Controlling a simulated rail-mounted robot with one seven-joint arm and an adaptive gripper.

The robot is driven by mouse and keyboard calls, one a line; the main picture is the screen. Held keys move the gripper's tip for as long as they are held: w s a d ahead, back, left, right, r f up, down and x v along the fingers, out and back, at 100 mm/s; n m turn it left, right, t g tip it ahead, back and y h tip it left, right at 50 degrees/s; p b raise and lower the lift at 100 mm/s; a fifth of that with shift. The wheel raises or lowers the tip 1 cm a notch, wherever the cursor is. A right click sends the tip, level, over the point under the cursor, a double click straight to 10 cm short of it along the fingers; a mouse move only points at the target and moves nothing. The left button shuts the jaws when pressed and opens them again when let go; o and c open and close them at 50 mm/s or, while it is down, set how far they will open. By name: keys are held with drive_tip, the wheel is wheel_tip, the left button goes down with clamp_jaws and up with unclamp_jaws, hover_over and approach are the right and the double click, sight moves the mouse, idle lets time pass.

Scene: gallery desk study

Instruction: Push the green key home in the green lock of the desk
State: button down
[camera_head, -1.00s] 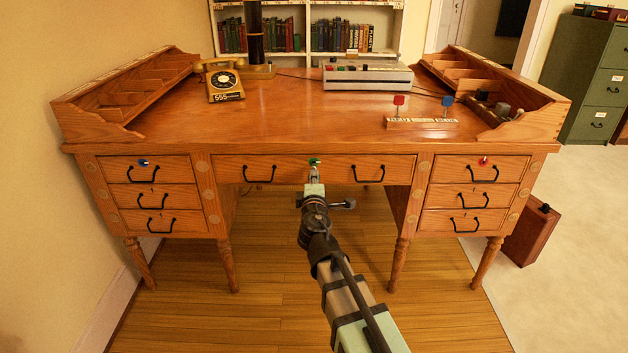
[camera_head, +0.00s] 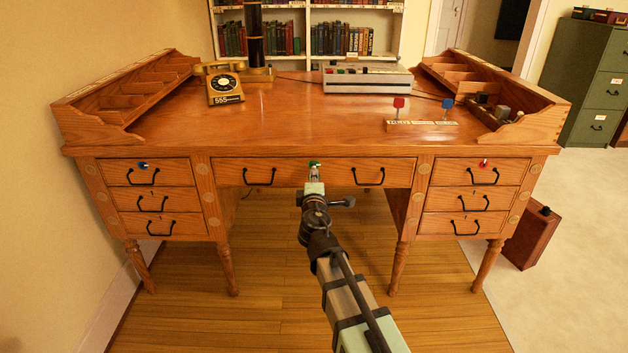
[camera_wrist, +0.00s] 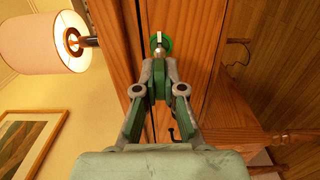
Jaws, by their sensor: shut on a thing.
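My gripper (camera_head: 314,176) is in front of the desk's wide middle drawer, at its top edge. In the wrist view my gripper (camera_wrist: 159,66) is shut, with its fingertips close together around the green key (camera_wrist: 159,50), mostly hidden between them. A pale part of the key shows ahead of the tips, against the round green lock (camera_wrist: 167,42). The green lock (camera_head: 315,163) shows only as a small green spot in the head view. How deep the key sits cannot be told.
The left top drawer has a blue lock (camera_head: 143,163) and the right top drawer a red lock (camera_head: 484,162). Black handles (camera_head: 259,177) and (camera_head: 368,177) flank my gripper. A red key (camera_head: 398,103) and a blue key (camera_head: 447,104) stand in a rack on the desktop.

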drive_tip(key=shift+w+a, duration=0.1)
drive_tip(key=shift+w, duration=0.6)
drive_tip(key=c, duration=0.7)
unclamp_jaws()
drive_tip(key=shift+b, duration=0.3)
drive_tip(key=shift+s, duration=0.3)
